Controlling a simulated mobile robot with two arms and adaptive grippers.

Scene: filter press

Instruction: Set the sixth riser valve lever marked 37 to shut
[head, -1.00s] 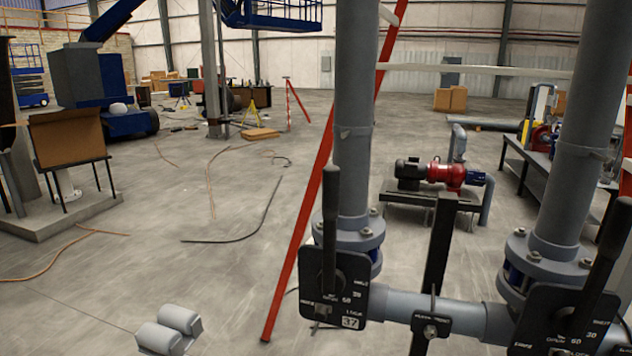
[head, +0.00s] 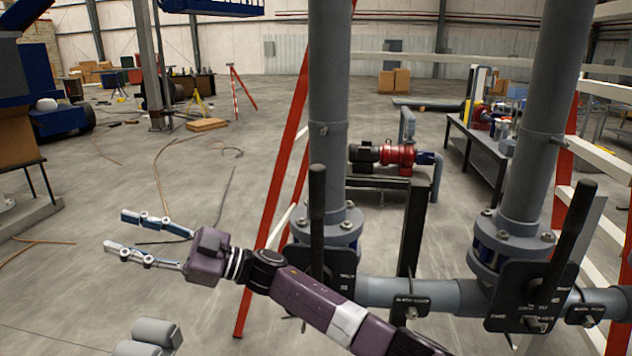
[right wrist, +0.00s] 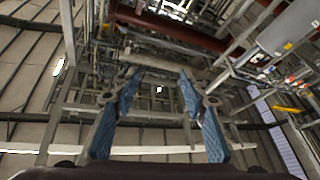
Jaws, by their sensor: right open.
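The black lever (head: 317,215) of the valve marked 37 stands upright in front of the left grey riser pipe (head: 328,90). Its black plate (head: 342,262) is partly covered by my right arm, and the number 37 is hidden now. My right gripper (head: 114,231) is open and empty, left of this lever. Its fingers point left, away from the lever. In the right wrist view the open blue fingers (right wrist: 157,80) have nothing between them. My left gripper is not in view.
A second valve lever (head: 572,228) tilts right at the right riser (head: 545,100). A grey horizontal pipe (head: 440,294) joins the valves. A red ladder rail (head: 272,225) slants behind the left riser. Open floor (head: 120,300) lies at left.

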